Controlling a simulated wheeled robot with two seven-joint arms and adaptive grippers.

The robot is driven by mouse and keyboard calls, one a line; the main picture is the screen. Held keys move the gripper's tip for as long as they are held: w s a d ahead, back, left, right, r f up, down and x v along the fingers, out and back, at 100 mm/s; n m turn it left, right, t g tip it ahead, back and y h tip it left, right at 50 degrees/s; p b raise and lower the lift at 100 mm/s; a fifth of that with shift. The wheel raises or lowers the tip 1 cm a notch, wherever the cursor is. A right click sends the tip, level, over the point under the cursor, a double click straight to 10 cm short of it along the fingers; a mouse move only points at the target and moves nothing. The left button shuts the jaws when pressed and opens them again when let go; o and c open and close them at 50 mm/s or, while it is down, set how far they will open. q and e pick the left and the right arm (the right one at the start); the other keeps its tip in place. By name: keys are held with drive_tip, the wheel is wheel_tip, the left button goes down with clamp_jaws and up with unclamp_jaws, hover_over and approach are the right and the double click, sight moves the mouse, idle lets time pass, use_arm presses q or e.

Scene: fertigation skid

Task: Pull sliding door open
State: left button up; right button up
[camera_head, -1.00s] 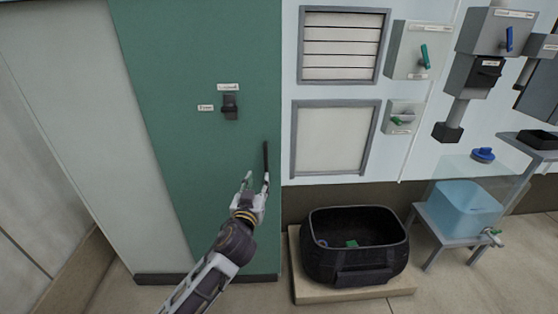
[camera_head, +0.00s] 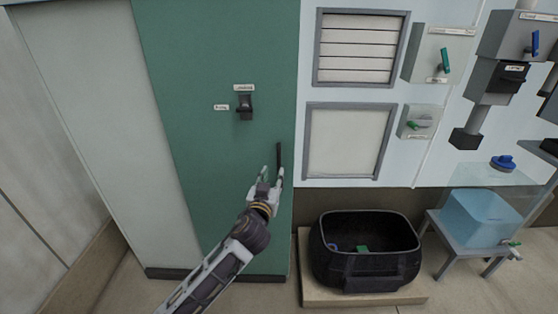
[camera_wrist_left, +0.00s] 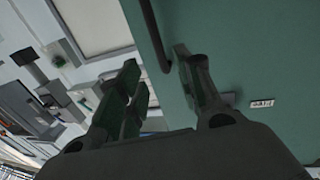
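The sliding door (camera_head: 195,175) looks like a tall green panel left of the white wall. A dark vertical bar handle (camera_head: 279,154) is near its right edge; it also shows at the top of the left wrist view (camera_wrist_left: 153,32). My left gripper (camera_head: 272,174) is open at the handle's lower end. In the wrist view its two fingers (camera_wrist_left: 158,68) are apart, with the handle's end between their tips and nearer the right finger. I cannot tell whether they touch it. My right gripper is not in view.
A dark latch (camera_head: 244,105) with labels is on the green panel. A black tub (camera_head: 365,275) stands on a low plinth at the right. A blue tank (camera_head: 478,218) sits on a stand further right. Pale floor is clear at lower left.

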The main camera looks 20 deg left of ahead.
sight(279, 161)
use_arm(q)
drive_tip(key=shift+w+a, duration=0.15)
drive_tip(key=shift+w, duration=1.65)
drive_tip(key=shift+w+a, duration=0.15)
drive_tip(key=shift+w, duration=1.6)
drive_tip(key=shift+w+a, duration=0.15)
drive_tip(key=shift+w, duration=1.65)
drive_tip(key=shift+c, duration=0.3)
clamp_jaws()
